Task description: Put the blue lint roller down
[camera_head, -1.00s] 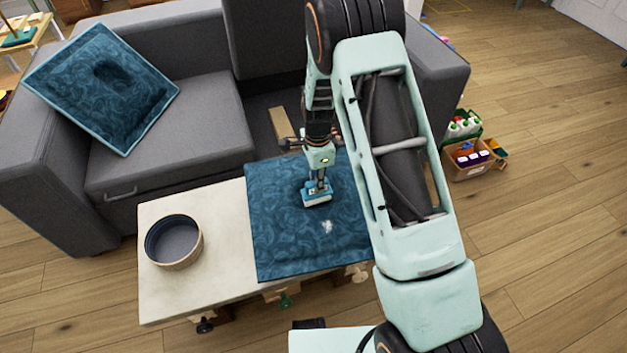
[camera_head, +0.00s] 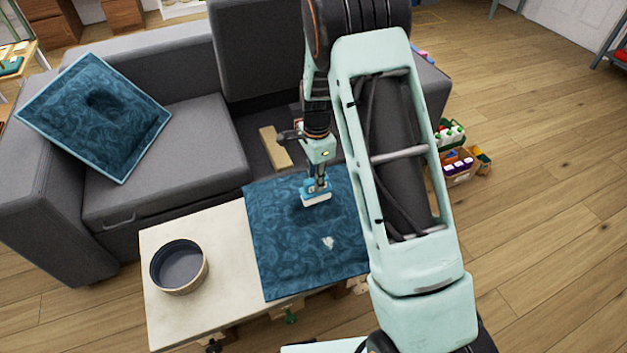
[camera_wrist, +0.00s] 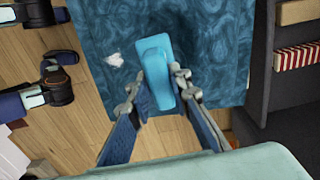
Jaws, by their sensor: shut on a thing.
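The lint roller (camera_head: 316,197) has a blue handle and a white roller head. It also shows in the wrist view (camera_wrist: 156,68). My gripper (camera_head: 318,181) is shut on its handle, with a finger on each side in the wrist view (camera_wrist: 158,92). The roller is over the blue patterned cushion (camera_head: 280,250), which lies on the pale table; whether it touches the cloth I cannot tell. A small white patch of lint (camera_head: 328,243) is on the cushion, nearer the front than the roller.
A round bowl with a dark inside (camera_head: 179,267) stands on the left part of the pale table (camera_head: 225,305). Bare tabletop surrounds it. A grey sofa (camera_head: 190,130) with another blue cushion (camera_head: 98,118) is behind. Baskets of bottles (camera_head: 458,165) stand on the floor at right.

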